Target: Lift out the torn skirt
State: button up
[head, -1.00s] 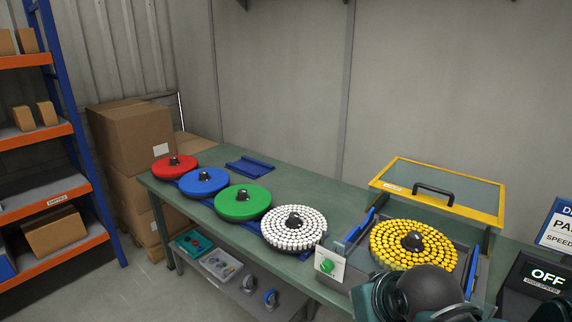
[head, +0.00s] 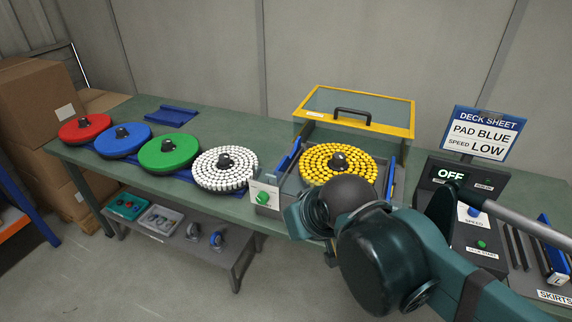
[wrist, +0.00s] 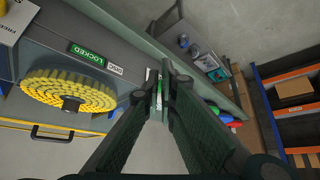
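No skirt is marked as torn, and I cannot tell a tear anywhere. At the right edge of the head view, several dark strips (head: 517,250) and a blue piece (head: 552,262) lie behind a label (head: 555,297) reading SKIRTS. Blue side pieces (head: 288,160) flank the yellow brush disc (head: 338,150) in the grey housing, whose lid (head: 357,110) is raised. The disc also shows in the wrist view (wrist: 45,90), near a green LOCKED label (wrist: 87,55).
White (head: 224,167), green (head: 169,151), blue (head: 123,138) and red (head: 84,127) discs stand along the bench (head: 230,122). A sign (head: 484,134) reads PAD BLUE, SPEED LOW. Below it, a control box (head: 470,205) shows OFF. A green knob (head: 263,198) sits at the housing's front left corner.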

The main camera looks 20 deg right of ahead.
jog(key=o, duration=0.6)
jog(key=shift+c, duration=0.2)
jog(key=w+d+r+m+g+p, duration=0.1)
jog(key=w+d+r+m+p, duration=0.1)
jog(key=w+r+p, duration=0.45)
jog(key=m+g+h+p, duration=0.3)
jog(key=m+p, duration=0.4)
jog(key=p, duration=0.6)
send_over(285, 158)
jog(key=f, duration=0.3)
jog(key=s+f, duration=0.1)
jog(key=f, duration=0.1)
jog(key=shift+a+f, duration=0.3)
jog(key=shift+w+d+f, duration=0.25)
jog(key=shift+w+f, duration=0.2)
jog(key=shift+f, duration=0.1)
